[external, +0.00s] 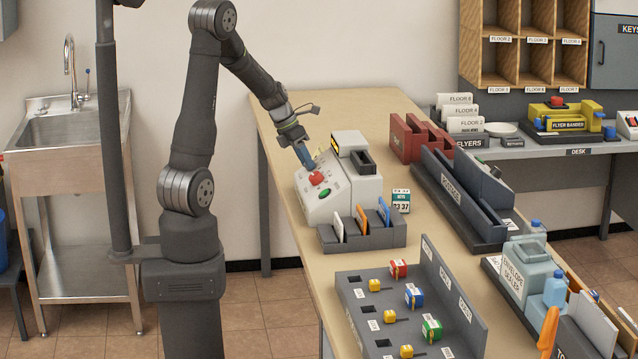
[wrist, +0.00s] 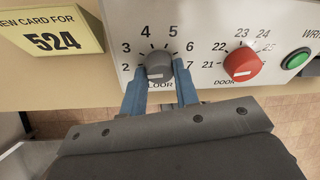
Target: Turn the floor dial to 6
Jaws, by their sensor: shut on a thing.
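The grey floor dial (wrist: 158,66) sits on the front of a pale machine (wrist: 215,15), which stands on the long table in the external view (external: 340,190). Numbers 2 to 7 ring the dial, with 6 at its upper right. A short pale mark shows on the dial's lower face; I cannot tell for sure which number it indicates. My gripper (wrist: 158,88) has its blue fingers on either side of the dial and is shut on it. In the external view my gripper (external: 305,157) reaches the machine's front and hides the dial.
A red door dial (wrist: 241,64) and a green button (wrist: 296,60) sit to the right of the floor dial. A yellow sign (wrist: 55,32) reading 524 is at the left. A grey card holder (external: 365,238) stands close in front of the machine.

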